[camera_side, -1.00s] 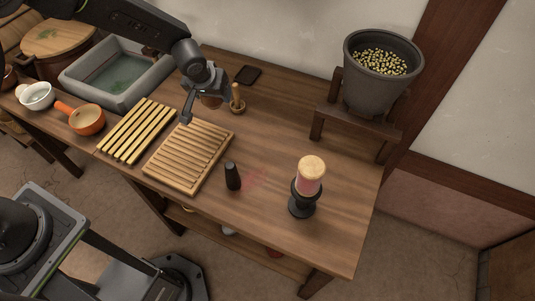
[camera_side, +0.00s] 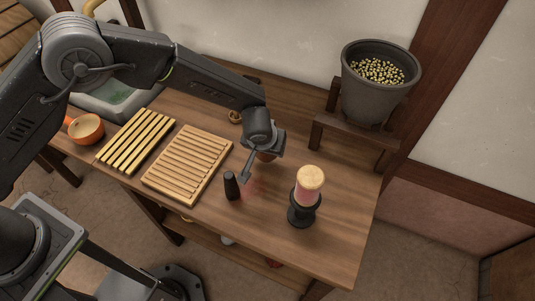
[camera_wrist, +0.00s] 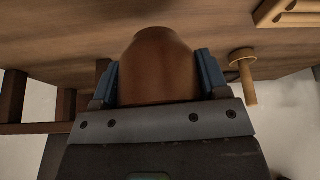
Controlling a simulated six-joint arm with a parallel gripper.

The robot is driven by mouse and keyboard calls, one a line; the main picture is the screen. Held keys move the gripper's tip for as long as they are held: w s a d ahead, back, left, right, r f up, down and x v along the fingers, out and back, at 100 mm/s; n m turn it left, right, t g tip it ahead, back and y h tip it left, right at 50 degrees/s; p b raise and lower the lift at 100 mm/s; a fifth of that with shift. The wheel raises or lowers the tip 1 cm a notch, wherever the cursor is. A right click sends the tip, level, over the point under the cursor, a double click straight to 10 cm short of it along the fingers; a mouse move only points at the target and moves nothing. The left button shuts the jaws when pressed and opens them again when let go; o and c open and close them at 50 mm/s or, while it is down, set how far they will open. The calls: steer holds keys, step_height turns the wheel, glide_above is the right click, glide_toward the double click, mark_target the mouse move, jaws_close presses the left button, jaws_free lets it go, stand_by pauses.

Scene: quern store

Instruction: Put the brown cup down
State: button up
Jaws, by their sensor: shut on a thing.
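The brown cup (camera_wrist: 158,68) is between the two blue-padded fingers of my gripper (camera_wrist: 160,84) in the wrist view, and the gripper is shut on it. In the side view my gripper (camera_side: 258,158) is over the middle of the wooden table (camera_side: 270,220), behind the black pepper-mill-like piece. Only a small part of the cup (camera_side: 266,156) shows there, mostly hidden by the gripper. I cannot tell whether the cup touches the table top.
A dark upright piece (camera_side: 231,186) stands close in front of my gripper. A black stand with a pink and cream top (camera_side: 308,186) is to the right. Slatted boards (camera_side: 188,163) lie left. A grey pot (camera_side: 378,92) sits on a raised shelf at the back right.

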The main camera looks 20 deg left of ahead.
mark_target(268, 156)
steer(key=shift+f, duration=2)
steer(key=shift+f, duration=0.1)
steer(key=o, duration=1)
steer(key=shift+c, duration=0.2)
steer(key=v, duration=1.2)
